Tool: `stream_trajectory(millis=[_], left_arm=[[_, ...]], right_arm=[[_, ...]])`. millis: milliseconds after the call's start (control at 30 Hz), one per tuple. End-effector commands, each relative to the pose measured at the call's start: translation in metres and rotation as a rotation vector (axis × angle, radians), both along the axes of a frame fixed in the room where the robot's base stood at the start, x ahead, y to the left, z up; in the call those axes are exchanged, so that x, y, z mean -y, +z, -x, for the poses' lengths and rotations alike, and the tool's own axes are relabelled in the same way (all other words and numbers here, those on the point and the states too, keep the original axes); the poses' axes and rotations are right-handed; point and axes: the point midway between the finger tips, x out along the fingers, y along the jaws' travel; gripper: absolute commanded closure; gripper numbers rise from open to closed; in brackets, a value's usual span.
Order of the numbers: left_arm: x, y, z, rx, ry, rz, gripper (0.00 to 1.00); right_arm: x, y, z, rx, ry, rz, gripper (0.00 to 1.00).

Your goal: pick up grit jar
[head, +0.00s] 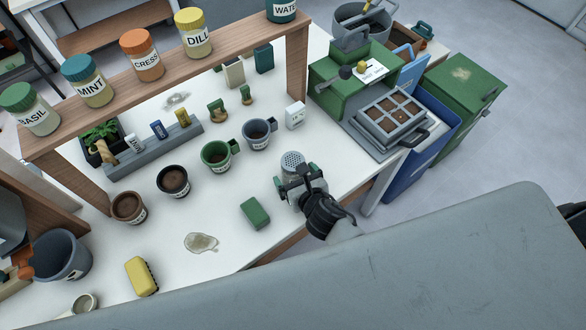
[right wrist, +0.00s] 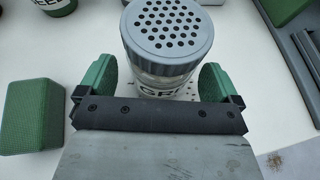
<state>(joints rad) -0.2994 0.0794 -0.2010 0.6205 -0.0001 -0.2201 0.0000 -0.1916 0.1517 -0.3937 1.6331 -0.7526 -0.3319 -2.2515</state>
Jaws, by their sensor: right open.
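The grit jar (head: 291,161) stands upright on the white table, with a grey perforated lid. In the right wrist view the jar (right wrist: 166,40) shows clear sides and a label partly reading "GRI"; its lower part is hidden behind my gripper. My right gripper (head: 299,182) is open at the jar's near side. In the right wrist view its green pads (right wrist: 156,84) are spread to the left and right of the jar, with small gaps visible. I cannot tell how far the pads reach around it. My left gripper is not in view.
A green block (head: 255,213) lies left of my right gripper. A grey cup (head: 258,134) and a green cup (head: 217,156) stand further left. A white card box (head: 295,115) is behind the jar. A wooden shelf (head: 170,62) with labelled jars spans the back.

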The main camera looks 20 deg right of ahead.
Motion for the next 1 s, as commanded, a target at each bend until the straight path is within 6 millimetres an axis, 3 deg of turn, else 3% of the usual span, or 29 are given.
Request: stream_trajectory(millis=[333, 700, 1000], left_arm=[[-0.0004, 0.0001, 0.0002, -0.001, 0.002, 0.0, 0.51], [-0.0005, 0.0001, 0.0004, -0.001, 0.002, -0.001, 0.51], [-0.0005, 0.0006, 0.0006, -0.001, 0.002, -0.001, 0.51]], right_arm=[[-0.001, -0.004, -0.0083, -0.001, -0.001, 0.0, 0.06], [-0.001, -0.0039, -0.0082, -0.001, -0.001, 0.0, 0.61], [-0.001, -0.0014, -0.0086, 0.001, 0.0, -0.001, 0.64]])
